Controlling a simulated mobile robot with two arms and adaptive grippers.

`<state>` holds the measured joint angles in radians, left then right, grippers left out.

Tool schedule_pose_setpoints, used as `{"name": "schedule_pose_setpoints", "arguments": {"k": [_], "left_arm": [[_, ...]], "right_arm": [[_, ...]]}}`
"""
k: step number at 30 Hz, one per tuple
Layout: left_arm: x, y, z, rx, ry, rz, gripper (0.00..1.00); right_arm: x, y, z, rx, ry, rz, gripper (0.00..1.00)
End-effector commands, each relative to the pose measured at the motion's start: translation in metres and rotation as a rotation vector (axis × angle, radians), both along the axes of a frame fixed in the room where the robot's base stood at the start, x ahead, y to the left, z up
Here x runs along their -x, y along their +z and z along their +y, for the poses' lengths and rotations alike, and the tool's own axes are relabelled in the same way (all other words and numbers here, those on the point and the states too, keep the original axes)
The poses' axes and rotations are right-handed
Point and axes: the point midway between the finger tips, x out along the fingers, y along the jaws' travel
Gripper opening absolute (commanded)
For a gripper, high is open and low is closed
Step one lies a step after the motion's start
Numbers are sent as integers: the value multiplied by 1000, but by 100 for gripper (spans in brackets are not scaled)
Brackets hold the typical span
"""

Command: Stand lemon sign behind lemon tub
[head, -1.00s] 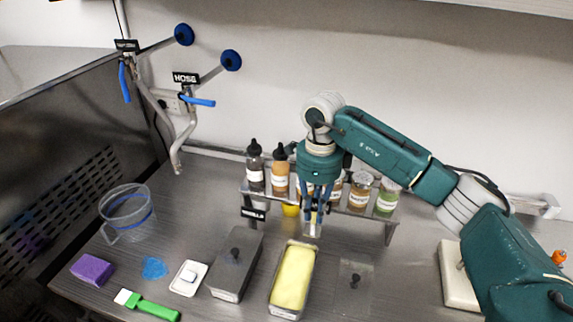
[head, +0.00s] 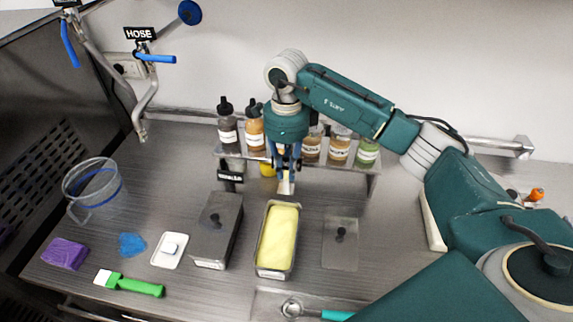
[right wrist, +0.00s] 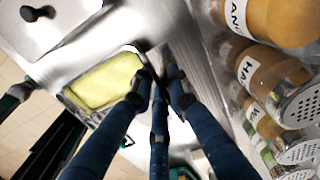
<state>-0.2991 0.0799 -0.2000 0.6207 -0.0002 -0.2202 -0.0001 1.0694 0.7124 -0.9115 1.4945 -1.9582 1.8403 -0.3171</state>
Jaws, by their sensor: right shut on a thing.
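The lemon tub (head: 260,262) is a metal pan filled with pale yellow, at the middle of the counter. It also shows in the right wrist view (right wrist: 72,100), left of the fingers. My right gripper (head: 287,172) points down just behind the tub's back edge. It is shut on a small pale, thin piece (head: 286,188), apparently the lemon sign seen nearly edge-on; its face and lettering cannot be read. In the right wrist view the fingertips (right wrist: 160,80) are close together and hide most of it. My left gripper is not in view.
A bottle rack (head: 330,167) stands close behind the gripper. A dark sign (head: 230,173) stands behind the lidded grey tub (head: 208,250) at left. A flat lid (head: 340,262) lies right of the lemon tub. A clear jug (head: 95,205) stands far left.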

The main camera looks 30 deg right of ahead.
Motion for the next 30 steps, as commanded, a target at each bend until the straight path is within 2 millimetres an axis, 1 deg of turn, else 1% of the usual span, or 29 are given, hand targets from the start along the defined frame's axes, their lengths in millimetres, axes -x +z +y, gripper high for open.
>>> {"name": "schedule_pose_setpoints", "arguments": {"k": [1,8,18,24,30], "left_arm": [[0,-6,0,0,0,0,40],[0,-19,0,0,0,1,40],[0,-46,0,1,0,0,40],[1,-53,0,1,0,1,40],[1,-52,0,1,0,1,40]], "right_arm": [[0,-8,0,-1,0,1,0],[0,-32,0,1,0,1,0],[0,-65,-1,1,-1,1,0],[0,-74,0,0,-1,0,0],[0,-74,0,-1,-1,-1,0]]}}
